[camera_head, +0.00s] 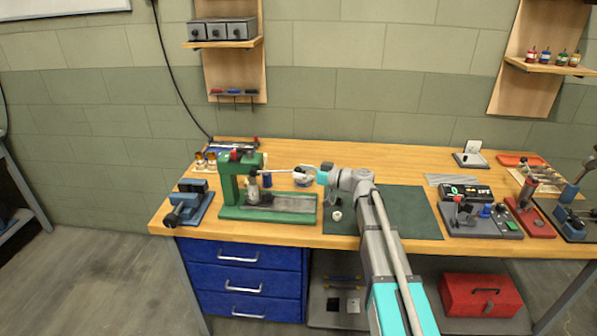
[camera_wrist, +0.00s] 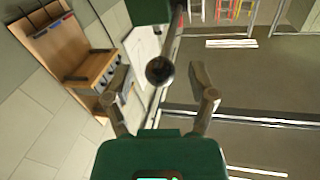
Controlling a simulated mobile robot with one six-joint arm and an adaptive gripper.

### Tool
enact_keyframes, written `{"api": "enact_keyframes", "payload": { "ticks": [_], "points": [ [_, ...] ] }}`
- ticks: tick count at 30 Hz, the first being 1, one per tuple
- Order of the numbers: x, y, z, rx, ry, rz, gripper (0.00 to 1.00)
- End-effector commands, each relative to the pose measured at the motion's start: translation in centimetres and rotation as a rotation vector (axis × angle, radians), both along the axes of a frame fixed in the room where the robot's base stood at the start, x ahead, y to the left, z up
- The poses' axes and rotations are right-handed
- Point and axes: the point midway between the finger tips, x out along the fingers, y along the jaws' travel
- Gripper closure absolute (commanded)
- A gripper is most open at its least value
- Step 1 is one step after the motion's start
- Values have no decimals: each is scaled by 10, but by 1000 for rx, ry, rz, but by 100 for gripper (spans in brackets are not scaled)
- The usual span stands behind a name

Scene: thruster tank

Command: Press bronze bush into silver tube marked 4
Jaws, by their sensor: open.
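The green press (camera_head: 229,190) stands left of the middle of the bench. A silver cylinder (camera_head: 252,190) stands upright under its ram; I cannot read a number on it or see whether a bush sits in it. A pale lever reaches right from the press head towards my gripper (camera_head: 304,174). In the wrist view my gripper (camera_wrist: 160,82) is open, with a dark round knob (camera_wrist: 160,70) between its fingers; neither finger clearly touches it. Small bronze-coloured pieces (camera_head: 205,161) stand at the back left; I cannot tell whether one is the bush.
A blue vise (camera_head: 188,203) is left of the press. A dark green mat (camera_head: 412,214) lies to the right, with a small pale ring (camera_head: 336,215) on it. A grey fixture (camera_head: 480,222) and a red stand (camera_head: 527,218) are further right. My arm crosses the mat.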

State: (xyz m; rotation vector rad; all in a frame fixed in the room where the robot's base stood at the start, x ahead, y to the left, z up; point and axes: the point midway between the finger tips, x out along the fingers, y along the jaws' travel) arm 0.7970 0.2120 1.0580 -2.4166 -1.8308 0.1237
Motion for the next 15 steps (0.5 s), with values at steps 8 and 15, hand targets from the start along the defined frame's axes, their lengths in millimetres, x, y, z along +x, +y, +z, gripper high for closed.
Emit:
{"api": "enact_keyframes", "payload": {
  "ticks": [8, 15],
  "points": [
    [3, 10, 0, 0, 0, 0, 27],
    [3, 10, 0, 0, 0, 0, 27]
  ]
}}
